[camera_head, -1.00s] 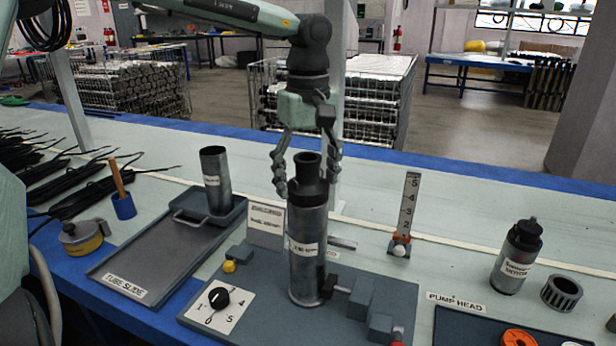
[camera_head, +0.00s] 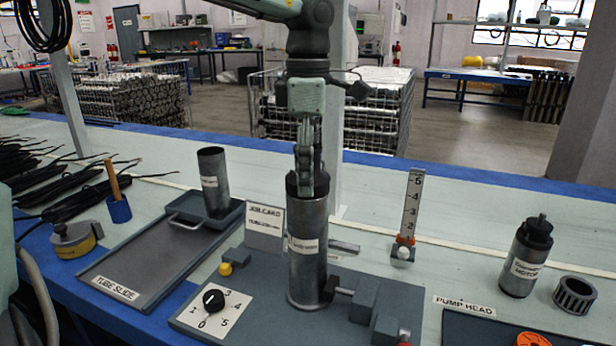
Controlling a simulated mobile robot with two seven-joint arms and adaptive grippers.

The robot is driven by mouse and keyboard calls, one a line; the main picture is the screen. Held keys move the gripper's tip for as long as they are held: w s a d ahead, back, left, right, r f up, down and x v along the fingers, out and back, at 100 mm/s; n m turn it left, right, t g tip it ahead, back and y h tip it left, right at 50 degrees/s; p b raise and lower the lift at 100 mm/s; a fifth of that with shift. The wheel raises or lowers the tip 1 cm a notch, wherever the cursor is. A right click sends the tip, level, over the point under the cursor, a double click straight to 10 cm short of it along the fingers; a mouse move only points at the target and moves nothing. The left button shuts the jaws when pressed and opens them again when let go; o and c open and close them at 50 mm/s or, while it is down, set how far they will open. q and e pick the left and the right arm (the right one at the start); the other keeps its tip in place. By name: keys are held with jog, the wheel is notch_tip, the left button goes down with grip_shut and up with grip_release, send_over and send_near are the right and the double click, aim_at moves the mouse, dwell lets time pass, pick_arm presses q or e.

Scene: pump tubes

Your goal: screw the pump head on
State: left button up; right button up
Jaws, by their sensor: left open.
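A grey metal tube (camera_head: 307,260) with a white label stands upright on the grey fixture board (camera_head: 255,275), beside a clamp block (camera_head: 365,300). The dark pump head (camera_head: 292,185) is at the tube's top, mostly hidden behind my fingers; I cannot tell how deep it sits. My left gripper (camera_head: 310,190) comes from above, pointing straight down at the pump head. Its jaws are open, seen edge-on, one finger in front of the other. My right gripper is not in view.
A dial plate (camera_head: 235,312) and a job card (camera_head: 265,222) are near the tube. A tube slide tray (camera_head: 120,265) with another tube (camera_head: 214,190) is left. A scale post (camera_head: 411,205), a motor (camera_head: 527,258) and a slotted ring (camera_head: 575,296) stand right.

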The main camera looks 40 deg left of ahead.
pick_arm(q)
jog(key=shift+f+n+b, duration=0.15)
jog(key=shift+n+b, duration=0.15)
jog(key=shift+n, duration=0.4)
jog(key=shift+n+b, duration=0.3)
jog(key=shift+n, duration=0.7)
jog(key=shift+n+b, duration=0.4)
jog(key=shift+n, duration=1.6)
jog(key=c, duration=1)
jog(key=shift+r+m, duration=0.3)
jog(key=shift+m, duration=0.2)
jog(key=shift+c, duration=0.2)
jog(key=shift+m+p, duration=0.55)
jog(key=shift+m, duration=0.15)
jog(key=shift+f+m, duration=0.15)
jog(key=shift+m, duration=0.45)
